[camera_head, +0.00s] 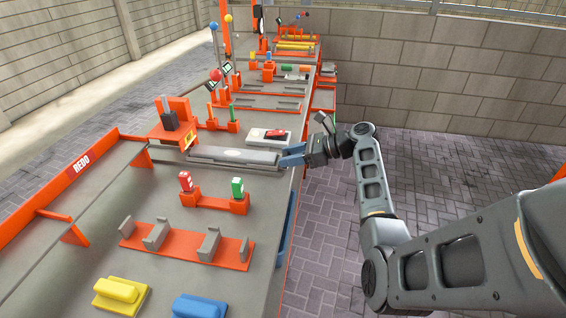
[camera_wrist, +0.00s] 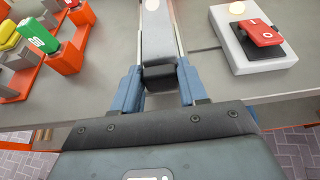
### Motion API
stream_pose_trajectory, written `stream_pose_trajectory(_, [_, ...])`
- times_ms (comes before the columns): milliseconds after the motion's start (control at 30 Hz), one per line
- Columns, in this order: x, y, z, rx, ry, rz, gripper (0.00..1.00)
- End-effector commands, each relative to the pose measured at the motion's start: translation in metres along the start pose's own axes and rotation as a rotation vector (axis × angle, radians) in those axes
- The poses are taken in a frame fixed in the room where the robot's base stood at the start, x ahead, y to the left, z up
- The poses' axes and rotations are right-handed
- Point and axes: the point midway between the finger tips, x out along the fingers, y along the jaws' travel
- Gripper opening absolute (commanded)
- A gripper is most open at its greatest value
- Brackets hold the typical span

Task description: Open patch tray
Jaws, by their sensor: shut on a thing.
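A long grey bar (camera_head: 233,156), probably the patch tray, lies across the bench and ends at its right edge. In the wrist view the bar (camera_wrist: 157,35) points straight away from me, with a dark block (camera_wrist: 160,78) at its near end. My gripper (camera_head: 287,154) is at this near end, level with the bench edge. In the wrist view its two blue fingers (camera_wrist: 158,84) stand on either side of the dark block, shut on it. The bar lies along its slot; I cannot tell whether it is pulled out at all.
A white box with a red switch (camera_wrist: 262,35) stands right of the bar. An orange rack with red and green blocks (camera_head: 213,202) stands on the other side. An orange plate with grey brackets (camera_head: 187,244) lies nearer. Paved floor right of the bench (camera_head: 330,215) is free.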

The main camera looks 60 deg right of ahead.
Motion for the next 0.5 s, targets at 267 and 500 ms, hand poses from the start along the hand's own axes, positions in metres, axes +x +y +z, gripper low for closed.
stream_pose_trajectory(267, [-0.0024, -0.0068, -0.001, -0.002, 0.0, 0.003, 0.0])
stream_pose_trajectory(500, [-0.0021, -0.0064, -0.0011, -0.002, 0.001, 0.004, 0.43])
